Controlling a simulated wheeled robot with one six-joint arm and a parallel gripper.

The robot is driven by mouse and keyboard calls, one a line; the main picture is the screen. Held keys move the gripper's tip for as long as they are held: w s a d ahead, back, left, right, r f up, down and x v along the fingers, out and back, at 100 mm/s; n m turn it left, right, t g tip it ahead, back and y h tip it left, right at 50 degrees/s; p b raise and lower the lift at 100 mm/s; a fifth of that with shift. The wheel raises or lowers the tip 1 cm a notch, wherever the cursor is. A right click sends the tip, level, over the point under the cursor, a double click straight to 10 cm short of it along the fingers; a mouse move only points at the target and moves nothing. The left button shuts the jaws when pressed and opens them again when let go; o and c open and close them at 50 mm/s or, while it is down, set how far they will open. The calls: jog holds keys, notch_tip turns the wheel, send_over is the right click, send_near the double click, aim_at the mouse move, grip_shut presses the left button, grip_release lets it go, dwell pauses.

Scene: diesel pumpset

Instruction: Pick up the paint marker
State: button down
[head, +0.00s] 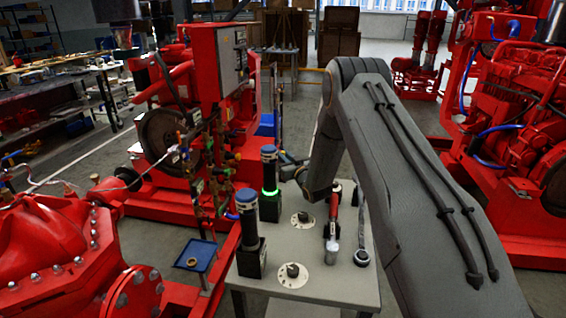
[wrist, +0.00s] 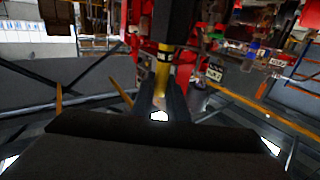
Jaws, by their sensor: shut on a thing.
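The paint marker (wrist: 162,68) shows in the wrist view as an upright yellow and dark stick. Its lower part is between the two dark fingers of my gripper (wrist: 161,100), which is shut on it. The marker's upper end runs out past the top of the picture. In the head view my arm's end is partly hidden behind my own arm links, and I cannot make out the marker there.
A small grey table (head: 335,285) stands in front. It bears dark posts with blue-grey tops (head: 248,222), one with a green ring (head: 269,172), a red-handled tool (head: 333,212) and a wrench (head: 361,240). A blue tray (head: 196,254) and red pump machinery (head: 45,240) are left.

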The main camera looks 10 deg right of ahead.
jog(key=shift+r, duration=0.1)
jog(key=shift+r+b, duration=1.2)
jog(key=shift+r, duration=3.7)
jog(key=c, duration=2.5)
grip_release()
jog(key=shift+s, duration=0.1)
grip_shut()
